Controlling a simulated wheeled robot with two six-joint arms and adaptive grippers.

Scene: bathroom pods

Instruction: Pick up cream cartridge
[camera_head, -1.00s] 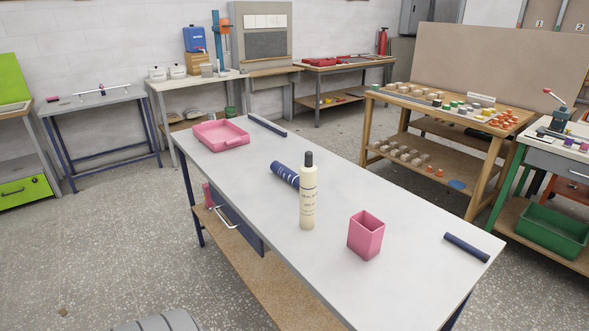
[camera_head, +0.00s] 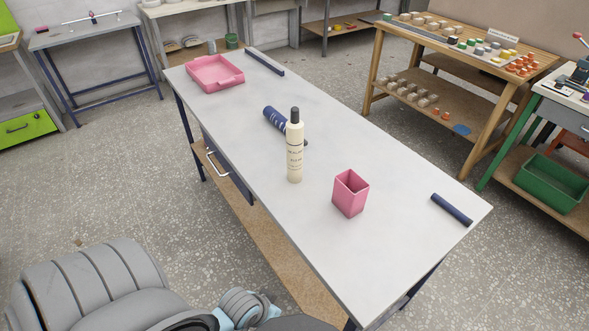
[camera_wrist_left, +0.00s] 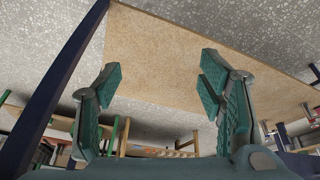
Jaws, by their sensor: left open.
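The cream cartridge (camera_head: 295,153) is a tall cream-coloured bottle with black cap and dark lettering. It stands upright on the grey table (camera_head: 235,135), left of a pink square cup. My left gripper (camera_wrist_left: 160,85) is open and empty in the left wrist view, its teal-padded fingers apart. The cartridge is not visible in that view. In the head view my left arm is at the bottom left, below the table's near edge and well apart from the cartridge. My right gripper is not in view.
A pink tray (camera_head: 214,74) is at the far left. Navy bars (camera_head: 264,63) (camera_head: 451,210) lie at both ends. The table's near left is clear.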

